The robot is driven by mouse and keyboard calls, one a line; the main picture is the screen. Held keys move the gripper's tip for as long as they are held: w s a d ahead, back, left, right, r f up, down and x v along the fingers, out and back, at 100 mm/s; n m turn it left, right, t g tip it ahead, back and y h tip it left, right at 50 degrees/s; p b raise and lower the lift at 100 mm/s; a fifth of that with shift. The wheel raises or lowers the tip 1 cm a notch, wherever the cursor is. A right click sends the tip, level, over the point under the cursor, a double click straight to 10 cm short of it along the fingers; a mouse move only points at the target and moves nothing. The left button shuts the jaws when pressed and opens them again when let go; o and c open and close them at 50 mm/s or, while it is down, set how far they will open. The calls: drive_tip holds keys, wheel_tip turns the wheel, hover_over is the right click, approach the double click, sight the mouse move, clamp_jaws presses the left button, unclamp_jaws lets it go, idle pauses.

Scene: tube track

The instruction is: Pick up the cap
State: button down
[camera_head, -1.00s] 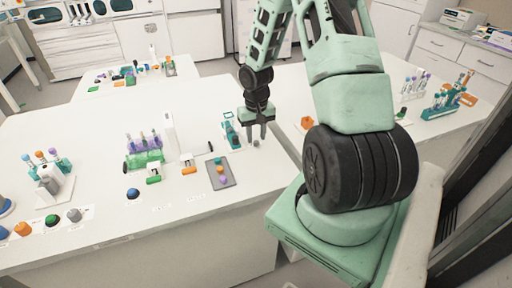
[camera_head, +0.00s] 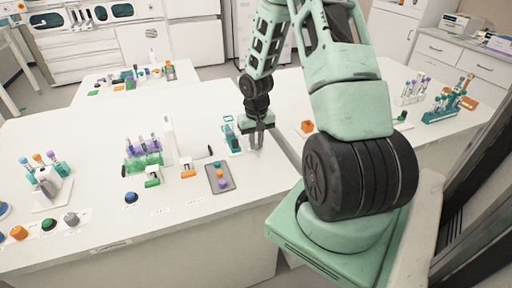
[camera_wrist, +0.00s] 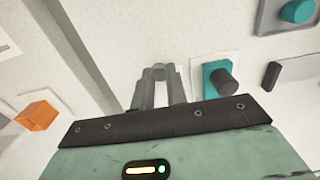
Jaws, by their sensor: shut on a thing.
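My gripper (camera_head: 256,147) points down at the right edge of the main white table, beside a teal stand. In the wrist view my gripper (camera_wrist: 158,76) has its two grey fingers closed around a small light grey cap (camera_wrist: 158,69), its rounded top showing between the fingertips. In the head view the fingers hide the cap. The cap is at or close to the table top; I cannot tell whether it touches.
The teal stand (camera_head: 231,135) is just left of the gripper; it also shows in the wrist view (camera_wrist: 211,91) with a dark grey cylinder. A grey tray (camera_head: 229,186) with coloured caps lies nearer. An orange block (camera_head: 307,127) is on the right table, across a gap.

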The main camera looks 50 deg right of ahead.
drive_tip(key=shift+r, duration=0.1)
wheel_tip(320, 180, up, 6)
drive_tip(key=p, duration=0.5)
drive_tip(key=shift+f, duration=0.25)
